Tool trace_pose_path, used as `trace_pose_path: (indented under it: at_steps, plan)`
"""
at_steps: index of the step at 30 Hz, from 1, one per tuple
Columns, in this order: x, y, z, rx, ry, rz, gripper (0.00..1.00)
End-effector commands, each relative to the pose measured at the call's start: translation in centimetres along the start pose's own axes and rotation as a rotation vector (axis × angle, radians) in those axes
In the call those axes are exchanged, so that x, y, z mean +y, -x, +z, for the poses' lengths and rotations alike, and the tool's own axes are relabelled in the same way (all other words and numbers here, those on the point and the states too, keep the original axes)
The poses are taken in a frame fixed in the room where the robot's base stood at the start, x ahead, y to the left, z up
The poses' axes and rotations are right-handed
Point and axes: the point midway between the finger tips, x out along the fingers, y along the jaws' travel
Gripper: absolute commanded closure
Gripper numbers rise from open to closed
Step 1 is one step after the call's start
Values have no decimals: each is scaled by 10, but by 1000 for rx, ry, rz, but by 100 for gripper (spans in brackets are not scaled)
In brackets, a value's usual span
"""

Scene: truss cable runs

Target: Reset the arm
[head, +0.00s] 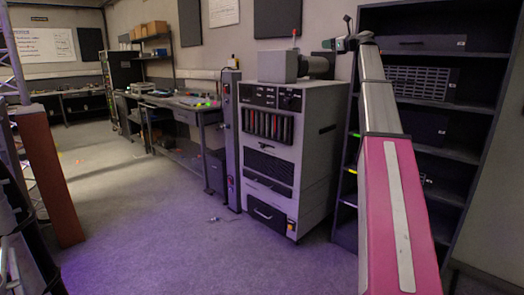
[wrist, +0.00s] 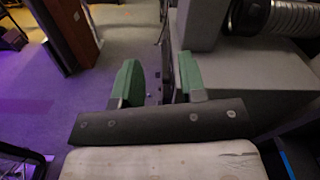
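My arm (head: 385,120), pink near the base and pale grey further out, reaches up and forward on the right of the head view. It is raised in front of the dark shelving. My gripper (head: 338,43) is at its far end, small in the head view, near the top of the grey cabinet. In the wrist view my gripper (wrist: 160,76) shows two green fingers standing well apart. Nothing is held between them. The floor and the edge of the grey cabinet show behind the gap.
A grey equipment cabinet (head: 283,150) with a box and duct on top stands beside my arm. Dark shelving (head: 455,105) is behind it. A workbench (head: 178,105) stands further left. A reddish-brown post (head: 50,175) is at left. The floor (head: 155,225) between is mostly clear.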

Motion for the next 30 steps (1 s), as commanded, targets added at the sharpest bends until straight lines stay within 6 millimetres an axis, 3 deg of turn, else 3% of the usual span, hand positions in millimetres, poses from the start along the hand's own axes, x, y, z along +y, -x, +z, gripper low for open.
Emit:
trace_pose_path:
  at_steps: [8,17,20,23,30]
  plan:
    - [17,-7,-46,60,69,8,62]
    - [53,-17,-130,174,209,41,62]
    - [72,-19,-171,229,278,66,62]
    - [102,-20,-226,304,376,109,62]
    - [188,-8,-366,493,657,287,62]
